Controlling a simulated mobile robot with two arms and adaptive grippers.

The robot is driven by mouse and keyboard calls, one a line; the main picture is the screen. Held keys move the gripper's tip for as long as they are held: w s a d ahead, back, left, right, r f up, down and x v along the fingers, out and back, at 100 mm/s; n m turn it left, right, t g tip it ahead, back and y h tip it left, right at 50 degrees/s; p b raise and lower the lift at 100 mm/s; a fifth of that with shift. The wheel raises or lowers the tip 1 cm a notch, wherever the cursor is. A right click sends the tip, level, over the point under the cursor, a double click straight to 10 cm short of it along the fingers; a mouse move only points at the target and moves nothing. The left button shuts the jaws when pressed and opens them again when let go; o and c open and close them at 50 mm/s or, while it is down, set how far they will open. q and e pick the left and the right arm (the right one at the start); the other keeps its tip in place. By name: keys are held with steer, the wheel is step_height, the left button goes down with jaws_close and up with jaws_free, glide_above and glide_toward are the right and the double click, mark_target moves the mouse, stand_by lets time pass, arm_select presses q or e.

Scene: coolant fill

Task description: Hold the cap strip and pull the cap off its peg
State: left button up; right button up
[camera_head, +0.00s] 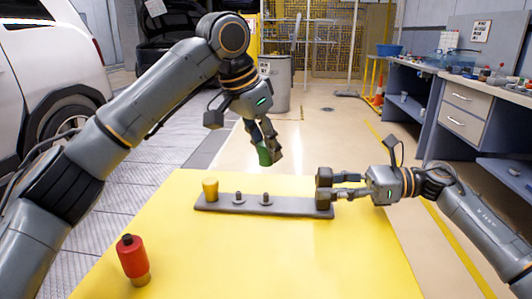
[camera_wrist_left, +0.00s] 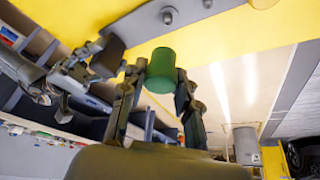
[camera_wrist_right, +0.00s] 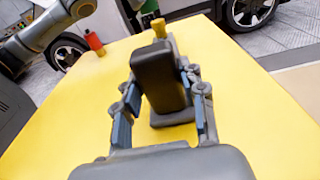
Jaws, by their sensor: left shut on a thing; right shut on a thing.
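The grey cap strip (camera_head: 250,203) lies on the yellow table. It has two bare pegs (camera_head: 238,198) in its middle and a yellow cap (camera_head: 210,187) at its left end. My right gripper (camera_head: 325,190) is shut on the strip's right end; the raised end block (camera_wrist_right: 158,75) is between its fingers in the right wrist view. My left gripper (camera_head: 265,152) is shut on a green cap (camera_head: 264,156), held in the air above and behind the strip, apart from the pegs. The green cap also shows between the fingers in the left wrist view (camera_wrist_left: 161,70).
A red bottle (camera_head: 131,259) with a black top and a yellowish base stands at the table's front left. The yellow table top (camera_head: 300,260) is clear in front of the strip. A workbench (camera_head: 465,105) and a grey bin (camera_head: 276,85) stand beyond the table.

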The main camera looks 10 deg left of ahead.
steer(key=o, duration=1.1)
steer(key=shift+d, duration=0.1)
